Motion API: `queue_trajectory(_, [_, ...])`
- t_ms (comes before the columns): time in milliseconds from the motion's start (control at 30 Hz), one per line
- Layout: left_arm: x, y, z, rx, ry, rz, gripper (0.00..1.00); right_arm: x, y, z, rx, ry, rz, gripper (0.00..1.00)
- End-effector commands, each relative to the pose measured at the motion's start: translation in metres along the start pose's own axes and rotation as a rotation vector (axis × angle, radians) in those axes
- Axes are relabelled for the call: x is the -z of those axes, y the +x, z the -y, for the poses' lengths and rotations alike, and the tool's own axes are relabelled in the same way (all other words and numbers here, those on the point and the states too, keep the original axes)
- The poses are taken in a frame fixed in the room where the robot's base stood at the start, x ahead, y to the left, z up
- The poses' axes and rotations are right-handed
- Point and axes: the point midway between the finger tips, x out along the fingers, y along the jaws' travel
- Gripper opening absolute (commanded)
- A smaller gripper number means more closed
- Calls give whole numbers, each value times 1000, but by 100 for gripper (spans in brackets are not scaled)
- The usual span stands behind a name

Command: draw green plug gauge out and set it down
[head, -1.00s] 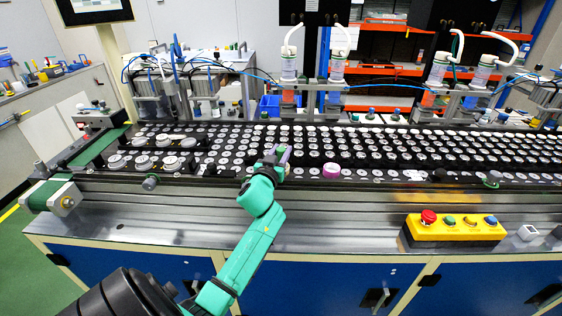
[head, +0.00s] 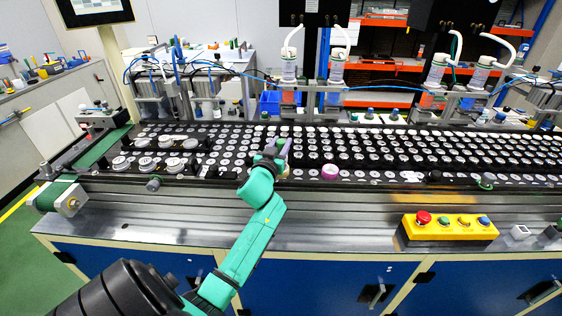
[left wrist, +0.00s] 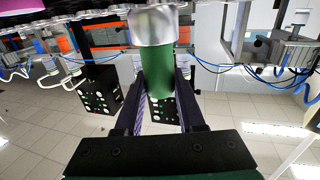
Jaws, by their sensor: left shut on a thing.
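The green plug gauge (left wrist: 158,68) shows in the left wrist view as a green cylinder with a shiny metal part at its upper end in the picture. My left gripper (left wrist: 160,82) is shut on the green part, one finger on each side. In the head view my left gripper (head: 276,148) is over the front rows of the dark board with round parts (head: 238,172). The gauge cannot be made out there. Whether its metal end is clear of everything around it cannot be told. My right gripper is not in view.
A pink-purple ring piece (head: 330,171) sits on the board just right of my left gripper. Several light round parts stand at the board's left. A yellow button box (head: 449,228) stands on the front ledge. The metal ledge (head: 340,207) before the board is mostly clear.

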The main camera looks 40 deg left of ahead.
Motion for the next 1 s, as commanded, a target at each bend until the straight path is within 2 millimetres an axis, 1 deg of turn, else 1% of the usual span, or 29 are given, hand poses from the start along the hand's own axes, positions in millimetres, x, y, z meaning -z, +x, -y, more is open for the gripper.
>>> queue_trajectory(267, [1,0,0,0,0,0,0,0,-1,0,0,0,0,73])
queue_trajectory(800, [41,0,0,0,-1,-2,0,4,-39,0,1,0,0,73])
queue_trajectory(1000, [41,0,0,0,0,-1,0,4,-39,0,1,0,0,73])
